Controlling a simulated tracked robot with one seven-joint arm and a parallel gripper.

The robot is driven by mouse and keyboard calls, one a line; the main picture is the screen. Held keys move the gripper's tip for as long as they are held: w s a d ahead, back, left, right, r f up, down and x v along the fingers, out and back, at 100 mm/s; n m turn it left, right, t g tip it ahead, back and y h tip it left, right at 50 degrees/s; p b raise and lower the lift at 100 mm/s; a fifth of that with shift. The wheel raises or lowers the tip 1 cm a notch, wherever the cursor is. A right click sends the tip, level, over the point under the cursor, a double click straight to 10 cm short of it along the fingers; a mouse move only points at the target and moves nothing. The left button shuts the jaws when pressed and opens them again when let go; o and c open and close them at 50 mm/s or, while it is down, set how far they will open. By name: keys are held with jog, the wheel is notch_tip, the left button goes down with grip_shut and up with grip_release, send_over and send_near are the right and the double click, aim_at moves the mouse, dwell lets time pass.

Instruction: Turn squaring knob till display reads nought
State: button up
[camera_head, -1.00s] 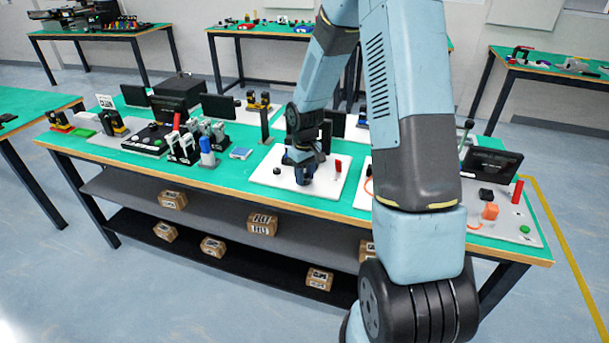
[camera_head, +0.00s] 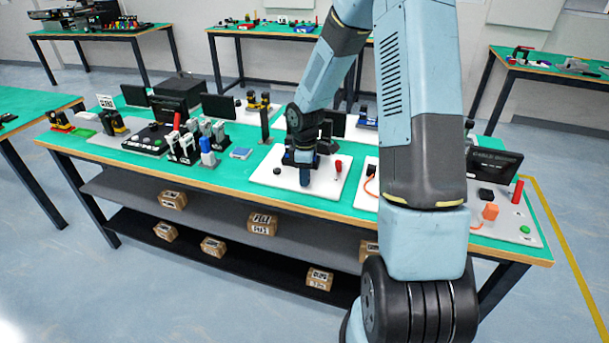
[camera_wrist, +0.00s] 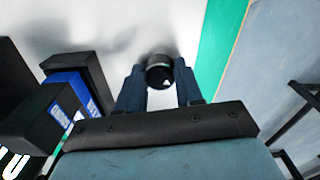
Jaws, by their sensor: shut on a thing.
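A round black knob (camera_wrist: 160,72) with a white pointer mark stands on a pale board in the wrist view. My gripper (camera_wrist: 160,85) is shut on this knob, with one dark blue finger on each side. In the head view my gripper (camera_head: 304,170) points down at the white board (camera_head: 262,178), and the knob cannot be made out there. A dark block with a blue face (camera_wrist: 68,80) and white lettering stands left of the gripper in the wrist view. Its lettering is cut off, and I cannot read any display value.
A red-topped part (camera_head: 338,165) and a small black round part (camera_head: 277,171) stand on the same board. A dark screen (camera_head: 334,122) rises behind my gripper. The table's front edge is close.

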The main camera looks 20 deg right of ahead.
jog(key=shift+w+r+n, duration=0.1)
jog(key=shift+w+n, duration=0.05)
jog(key=shift+n, duration=0.15)
jog(key=o, duration=1)
jog(key=shift+o, duration=0.2)
notch_tip(320, 180, up, 14)
jog(key=shift+f, duration=0.2)
dwell(0.4)
jog(key=s+r+m+t+h, duration=0.1)
jog(key=s+r+m+t, duration=0.2)
jog(key=s+r+m, duration=0.75)
jog(key=s+r+m+t, duration=0.1)
jog(key=s+r, duration=0.2)
jog(key=s, duration=0.3)
jog(key=s+r+m, duration=0.1)
jog(key=s+r, duration=0.1)
jog(key=s, duration=0.4)
jog(key=s+r+m+t+y, duration=0.1)
jog(key=s+r, duration=0.2)
jog(key=s, duration=0.3)
jog(key=shift+s+r+t, duration=0.15)
jog(key=shift+r+t, duration=0.15)
